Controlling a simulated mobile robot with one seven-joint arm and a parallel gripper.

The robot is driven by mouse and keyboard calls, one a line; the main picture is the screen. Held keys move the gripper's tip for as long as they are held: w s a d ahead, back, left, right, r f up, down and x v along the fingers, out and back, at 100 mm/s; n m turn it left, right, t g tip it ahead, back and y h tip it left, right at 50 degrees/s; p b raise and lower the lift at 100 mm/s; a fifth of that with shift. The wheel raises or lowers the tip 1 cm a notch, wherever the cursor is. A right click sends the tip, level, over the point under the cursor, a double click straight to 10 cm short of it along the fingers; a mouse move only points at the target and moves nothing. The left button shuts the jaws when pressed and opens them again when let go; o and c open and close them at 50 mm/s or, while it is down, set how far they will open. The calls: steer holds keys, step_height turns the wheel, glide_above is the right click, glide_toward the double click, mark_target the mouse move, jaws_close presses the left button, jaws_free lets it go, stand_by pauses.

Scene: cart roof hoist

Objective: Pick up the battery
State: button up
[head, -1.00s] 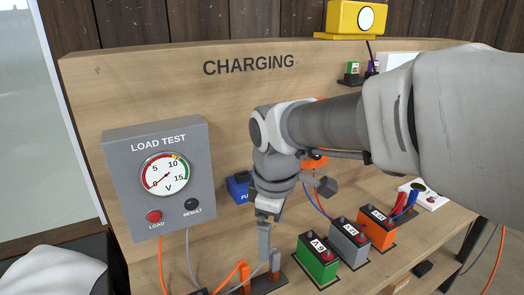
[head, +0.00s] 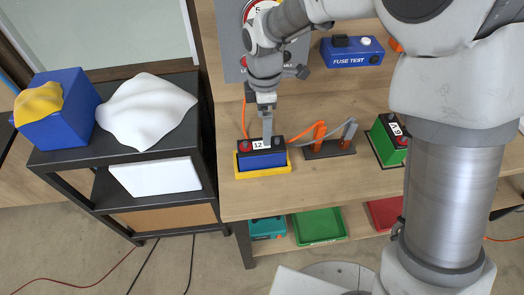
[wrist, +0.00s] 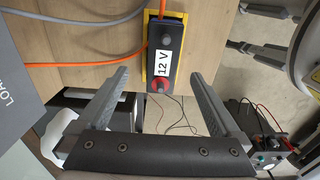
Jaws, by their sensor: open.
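The 12 V battery (head: 263,159) is a dark block with a white "12 V" label, a red terminal and a dark terminal. It sits in a yellow tray (head: 262,172) at the bench's front left corner. In the wrist view the battery (wrist: 173,36) lies beyond the fingertips, lined up with the gap between them. My gripper (head: 267,137) points down over the battery in the head view, hiding part of its top. In the wrist view my gripper (wrist: 160,73) is open with nothing between its fingers. The head view does not show clearly how much height separates them.
Orange and grey clamps (head: 328,141) with cables stand right of the battery. A green 6 V battery (head: 388,143) is farther right. The fuse test box (head: 352,51) stands behind. A black cart (head: 75,150) with a white cloth is left of the bench.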

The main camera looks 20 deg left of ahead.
mark_target(261, 144)
step_height(261, 144, down, 4)
steer(key=shift+f, duration=0.15)
steer(key=f, duration=0.2)
steer(key=s+f, duration=0.1)
steer(key=f, duration=0.1)
steer(key=shift+a+p, duration=0.2)
steer(key=shift+p, duration=0.15)
steer(key=shift+w+f, duration=0.1)
steer(key=shift+f, duration=0.45)
jaws_close()
steer(key=shift+w+r, duration=0.1)
steer(key=shift+r, duration=0.1)
